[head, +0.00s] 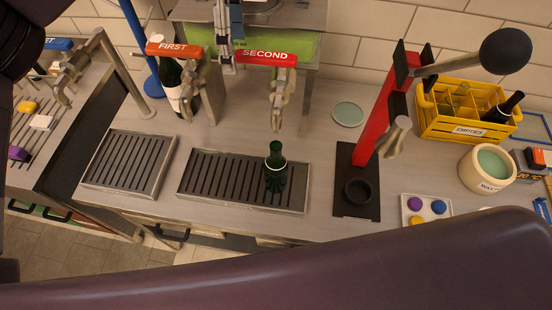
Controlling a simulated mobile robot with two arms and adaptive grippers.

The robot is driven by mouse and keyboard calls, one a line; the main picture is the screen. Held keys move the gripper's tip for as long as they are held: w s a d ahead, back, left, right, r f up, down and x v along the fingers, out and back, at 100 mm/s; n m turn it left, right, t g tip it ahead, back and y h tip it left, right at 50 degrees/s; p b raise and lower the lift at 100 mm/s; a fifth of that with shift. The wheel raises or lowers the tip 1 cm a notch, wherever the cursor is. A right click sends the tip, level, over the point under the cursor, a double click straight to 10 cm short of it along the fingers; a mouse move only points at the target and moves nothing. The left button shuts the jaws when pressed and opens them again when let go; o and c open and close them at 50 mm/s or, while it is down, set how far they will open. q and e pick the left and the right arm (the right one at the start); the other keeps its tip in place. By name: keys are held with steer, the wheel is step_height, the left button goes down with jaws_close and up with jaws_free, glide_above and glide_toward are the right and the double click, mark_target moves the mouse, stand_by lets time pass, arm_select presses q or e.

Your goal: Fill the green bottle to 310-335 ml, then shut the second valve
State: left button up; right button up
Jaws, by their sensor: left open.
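The green bottle (275,168) stands upright on the middle drip tray (207,178), below the tap with the red SECOND handle (265,57). The bottle's mouth is close under that tap's spout (277,112). I cannot make out the liquid level in the bottle or a stream. The SECOND handle lies crosswise over its tap. My left gripper (227,50) points down at the left end of this handle, open. Whether it touches the handle is unclear. My right gripper is out of view.
An orange FIRST handle (174,50) is to the left, with a dark bottle (178,90) behind its tap. A red capper (375,110) stands right of the tray. Further right are a yellow crate (435,125) marked EMPTIES and a wax pot (487,168).

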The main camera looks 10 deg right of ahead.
arm_select(q)
step_height(320, 180, up, 6)
steer(key=p, duration=0.4)
steer(key=shift+s+r, duration=0.1)
steer(key=shift+r, duration=0.15)
step_height(320, 180, up, 12)
stand_by(0.4)
